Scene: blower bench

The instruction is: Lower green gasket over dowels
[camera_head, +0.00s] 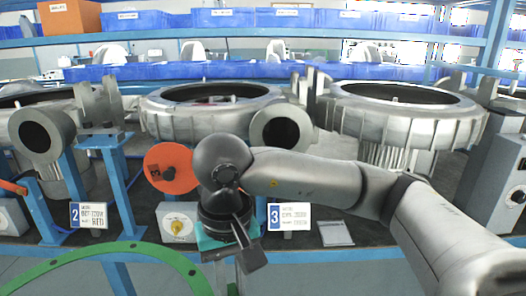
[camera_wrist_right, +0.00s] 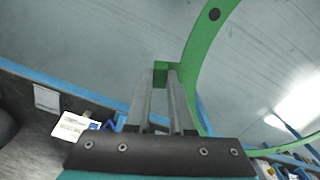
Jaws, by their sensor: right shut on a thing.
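The green gasket (camera_head: 80,260) is a large thin ring. Only part of its arc shows at the lower left of the head view, in front of the bench. It also curves across the right wrist view (camera_wrist_right: 198,62), with a dark hole near the top. My right gripper (camera_wrist_right: 162,82) is shut on a small green tab at the gasket's edge. In the head view my right gripper (camera_head: 232,278) points down in front of the bench edge, its tips partly cut off. I cannot pick out the dowels with certainty. My left gripper is not in view.
Several silver ribbed blower housings with open round tops, such as the middle one (camera_head: 213,115), stand on the bench. An orange disc (camera_head: 171,168), a number 2 sign (camera_head: 88,215) and a number 3 sign (camera_head: 288,217) are near its front. Blue bins (camera_head: 225,18) line the shelf behind.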

